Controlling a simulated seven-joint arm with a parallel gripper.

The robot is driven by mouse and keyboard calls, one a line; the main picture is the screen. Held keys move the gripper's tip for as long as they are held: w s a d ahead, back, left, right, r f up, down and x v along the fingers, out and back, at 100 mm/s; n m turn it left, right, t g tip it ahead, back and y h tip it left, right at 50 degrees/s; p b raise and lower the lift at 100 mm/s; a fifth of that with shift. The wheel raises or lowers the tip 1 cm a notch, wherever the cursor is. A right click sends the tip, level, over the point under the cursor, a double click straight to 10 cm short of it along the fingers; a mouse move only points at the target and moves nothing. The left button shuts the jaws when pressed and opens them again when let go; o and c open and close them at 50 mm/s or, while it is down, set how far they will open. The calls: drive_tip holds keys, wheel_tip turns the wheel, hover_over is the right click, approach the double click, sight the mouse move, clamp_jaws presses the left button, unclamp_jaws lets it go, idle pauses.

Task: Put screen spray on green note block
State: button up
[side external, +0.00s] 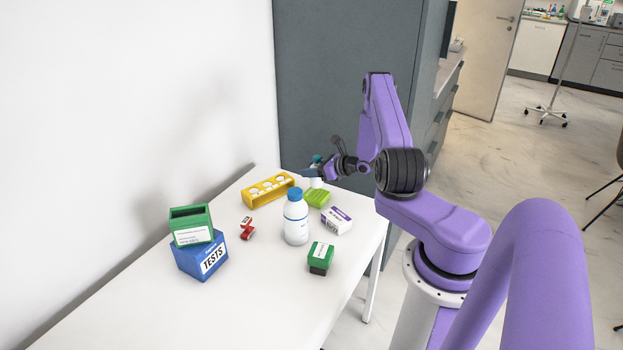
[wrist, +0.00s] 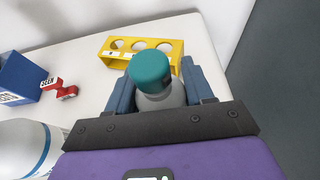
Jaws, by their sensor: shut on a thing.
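The screen spray, a small pale bottle with a teal cap (side external: 316,160), is upright in my gripper (side external: 313,173). In the wrist view the teal-capped spray (wrist: 152,72) sits between the two blue fingers of my gripper (wrist: 160,88), which are shut on it. The green note block (side external: 317,198) lies on the table right below the spray in the side view. I cannot tell whether the spray's base touches the block or is just above or behind it. The block is hidden in the wrist view.
A white bottle with a blue cap (side external: 296,222) stands in front of the block, and a white-purple box (side external: 337,220) lies to its right. A yellow rack (side external: 268,189) is to the left. A red item (side external: 247,229), green-black box (side external: 320,258) and blue TESTS box (side external: 202,262) are farther off.

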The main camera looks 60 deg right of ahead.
drive_tip(key=shift+w+d+f, duration=0.2)
drive_tip(key=shift+w+f, duration=0.05)
drive_tip(key=shift+f, duration=0.15)
drive_tip(key=shift+w+d+f, duration=0.1)
drive_tip(key=shift+w+f, duration=0.1)
drive_tip(key=shift+f, duration=1.55)
drive_tip(key=shift+f, duration=0.1)
drive_tip(key=o, duration=1.1)
drive_tip(key=shift+s+r, duration=0.2)
drive_tip(key=v, duration=1.1)
drive_tip(key=shift+s+r, duration=0.15)
drive_tip(key=shift+s, duration=0.15)
